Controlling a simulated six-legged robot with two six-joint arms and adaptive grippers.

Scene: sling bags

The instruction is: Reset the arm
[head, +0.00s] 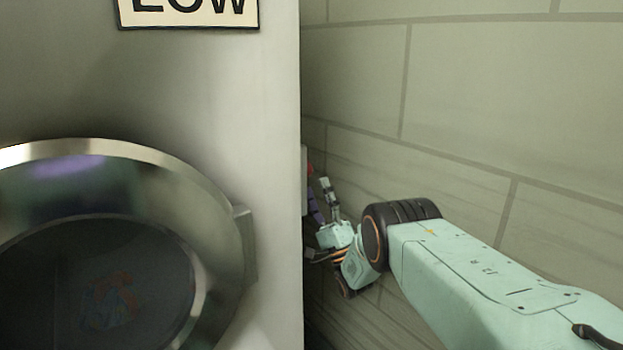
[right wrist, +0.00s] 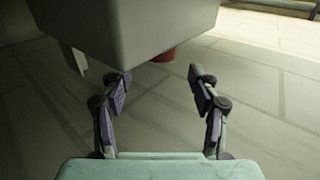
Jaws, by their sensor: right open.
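My right arm (head: 480,265) comes in from the lower right of the head view and reaches past the right edge of a pale machine. My right gripper (head: 322,225) is beside that edge, small and partly hidden behind it. In the right wrist view my right gripper (right wrist: 158,90) is open, with its two fingers apart and nothing between them. My left gripper is in neither view.
The pale machine (head: 270,110) with a round dark glass door (head: 100,270) and a "LOW" sign (head: 190,10) fills the left. A tiled wall (head: 480,90) is at right. In the wrist view, a grey box-like body (right wrist: 130,25) and a red round part (right wrist: 163,57) lie ahead.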

